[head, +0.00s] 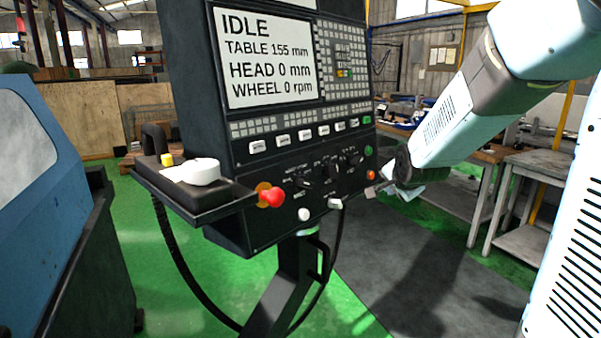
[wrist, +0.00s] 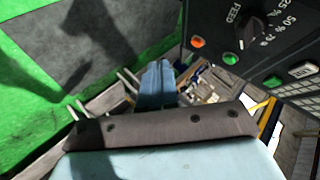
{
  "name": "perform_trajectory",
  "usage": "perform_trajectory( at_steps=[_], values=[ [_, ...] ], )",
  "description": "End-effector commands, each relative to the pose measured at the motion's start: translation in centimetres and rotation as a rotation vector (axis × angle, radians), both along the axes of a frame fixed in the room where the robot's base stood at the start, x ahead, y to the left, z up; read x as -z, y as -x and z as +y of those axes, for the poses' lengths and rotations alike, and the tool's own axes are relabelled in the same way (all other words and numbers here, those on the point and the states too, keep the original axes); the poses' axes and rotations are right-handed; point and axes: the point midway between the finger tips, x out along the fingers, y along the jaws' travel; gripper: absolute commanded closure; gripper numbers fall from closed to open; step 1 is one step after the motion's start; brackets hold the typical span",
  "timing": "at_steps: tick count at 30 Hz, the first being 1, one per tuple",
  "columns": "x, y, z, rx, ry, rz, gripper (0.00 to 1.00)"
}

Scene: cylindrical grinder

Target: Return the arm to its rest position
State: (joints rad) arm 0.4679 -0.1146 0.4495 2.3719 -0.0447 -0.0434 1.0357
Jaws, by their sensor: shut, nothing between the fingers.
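My arm reaches in from the upper right in the head view, angled down to the left. My gripper (head: 373,190) is small there, at the lower right edge of the control panel (head: 245,165), close to its red button (head: 371,175). It is shut and holds nothing that I can see. Whether it touches the panel cannot be told. In the wrist view the panel (wrist: 245,50) fills the upper right, with a feed dial and several buttons. My pale blue arm link with a dark band fills the bottom of that view.
The panel's screen (head: 264,60) reads IDLE, table 155 mm, head 0 mm, wheel 0 rpm. A blue machine (head: 40,190) stands far left. Grey workbenches (head: 530,165) stand right. Open floor lies between.

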Motion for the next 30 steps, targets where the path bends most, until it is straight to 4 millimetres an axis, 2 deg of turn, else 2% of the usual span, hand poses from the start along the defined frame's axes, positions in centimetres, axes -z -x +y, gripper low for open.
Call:
perform_trajectory(
  at_steps=[3,12,21,25,30],
  values=[
    [-1.5,3.3,0.5,-0.072,0.127,0.060,1.00],
    [-4.1,12.6,0.8,-0.282,0.380,0.222,1.00],
    [-5.4,22.5,0.7,-0.551,0.536,0.352,1.00],
    [-5.5,26.0,0.6,-0.664,0.573,0.386,1.00],
    [-5.3,28.5,0.5,-0.751,0.593,0.408,1.00]
  ],
)
